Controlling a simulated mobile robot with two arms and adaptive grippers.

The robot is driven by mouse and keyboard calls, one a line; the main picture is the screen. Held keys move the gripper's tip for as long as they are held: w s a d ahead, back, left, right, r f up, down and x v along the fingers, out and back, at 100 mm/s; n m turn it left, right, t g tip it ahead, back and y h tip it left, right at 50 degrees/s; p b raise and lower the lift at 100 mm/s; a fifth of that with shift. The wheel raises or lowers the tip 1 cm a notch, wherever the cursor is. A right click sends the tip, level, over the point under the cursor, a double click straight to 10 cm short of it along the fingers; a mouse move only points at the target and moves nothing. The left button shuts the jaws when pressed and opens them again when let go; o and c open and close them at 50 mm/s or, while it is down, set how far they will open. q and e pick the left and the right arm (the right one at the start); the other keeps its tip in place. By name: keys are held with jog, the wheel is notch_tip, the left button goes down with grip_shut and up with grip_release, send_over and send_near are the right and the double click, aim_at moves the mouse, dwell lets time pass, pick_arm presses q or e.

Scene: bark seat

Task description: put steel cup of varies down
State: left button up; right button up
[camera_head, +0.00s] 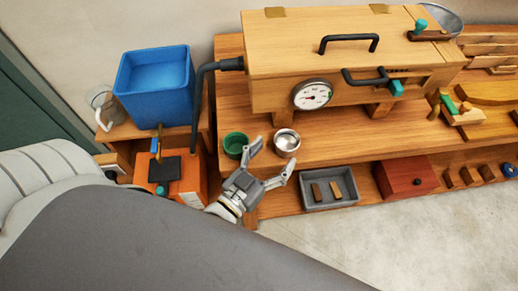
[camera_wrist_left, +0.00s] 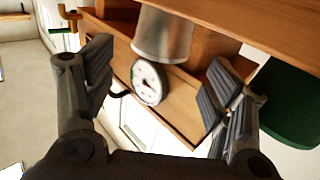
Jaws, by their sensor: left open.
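The steel cup (camera_head: 287,142) stands upright on the wooden bench shelf (camera_head: 340,148), near its front edge, with its open top visible in the head view. My left gripper (camera_head: 273,160) is open and empty in front of the cup, its fingers spread. In the left wrist view the cup (camera_wrist_left: 163,36) shows beyond the gap between the open fingers (camera_wrist_left: 158,88), and neither finger appears to touch it. A green cup (camera_head: 235,144) stands just left of the steel cup; it also shows at the right of the left wrist view (camera_wrist_left: 290,105). My right gripper is not in view.
A wooden box with a dial gauge (camera_head: 312,95) and black handles stands behind the cups. A grey tray (camera_head: 329,188) holding brown blocks lies below, beside a red-brown box (camera_head: 407,178). A blue bin (camera_head: 154,83) is at left. The shelf right of the steel cup is clear.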

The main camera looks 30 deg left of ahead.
pick_arm(q)
jog(key=s, duration=0.2)
jog(key=s+a, duration=0.1)
jog(key=s, duration=0.2)
jog(key=shift+s+b, duration=0.2)
jog(key=shift+b, duration=0.2)
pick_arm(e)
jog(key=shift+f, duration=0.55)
pick_arm(q)
jog(key=shift+f, duration=0.1)
